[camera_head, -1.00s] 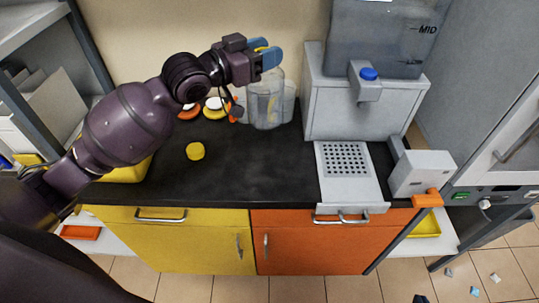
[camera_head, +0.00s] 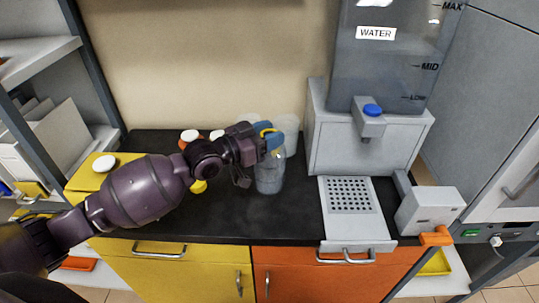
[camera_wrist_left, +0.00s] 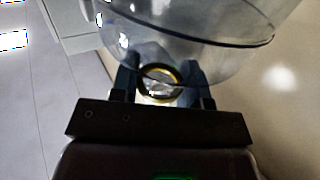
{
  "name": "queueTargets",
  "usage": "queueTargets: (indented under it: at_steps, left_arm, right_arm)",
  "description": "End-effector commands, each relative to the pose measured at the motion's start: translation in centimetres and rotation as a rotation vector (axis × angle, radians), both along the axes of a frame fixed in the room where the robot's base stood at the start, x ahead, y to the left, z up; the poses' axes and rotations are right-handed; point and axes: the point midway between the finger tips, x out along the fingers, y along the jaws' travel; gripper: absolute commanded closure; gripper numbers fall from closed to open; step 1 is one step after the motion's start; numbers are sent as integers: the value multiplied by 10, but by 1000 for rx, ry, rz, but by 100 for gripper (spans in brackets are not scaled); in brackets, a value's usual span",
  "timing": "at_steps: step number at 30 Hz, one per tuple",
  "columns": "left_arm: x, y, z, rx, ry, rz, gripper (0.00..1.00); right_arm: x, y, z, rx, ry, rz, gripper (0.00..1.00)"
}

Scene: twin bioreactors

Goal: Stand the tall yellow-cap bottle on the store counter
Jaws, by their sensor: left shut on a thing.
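My left gripper (camera_head: 268,140) is over the black counter (camera_head: 230,220), shut on the top of a tall clear bottle (camera_head: 270,178). A yellow ring shows at the bottle's neck between the fingers, and it also shows in the left wrist view (camera_wrist_left: 158,82). The bottle hangs upright below the fingers. Whether its base touches the counter I cannot tell. A round yellow cap-like piece (camera_head: 199,187) lies on the counter, partly hidden by my left arm. My right gripper is not in view.
Other clear vessels (camera_head: 290,135) stand behind the bottle near the wall. White-topped pieces (camera_head: 189,135) stand at the back left. The grey water dispenser (camera_head: 365,152) and its perforated tray (camera_head: 352,196) are to the right. The front middle of the counter is clear.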

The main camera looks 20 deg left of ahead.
Motion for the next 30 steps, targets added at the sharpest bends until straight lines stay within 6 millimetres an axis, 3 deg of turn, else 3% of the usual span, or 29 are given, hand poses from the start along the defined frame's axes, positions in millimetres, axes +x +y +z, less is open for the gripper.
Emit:
queueTargets:
  at_steps: [9,18,30]
  left_arm:
    - [0,-1,-22,-3,-5,-1,100]
    - [0,0,-56,-2,-4,-1,100]
    - [0,0,-60,-3,-7,-1,100]
  right_arm:
    - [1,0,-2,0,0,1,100]
    - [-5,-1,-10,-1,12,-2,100]
    - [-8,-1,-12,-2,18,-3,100]
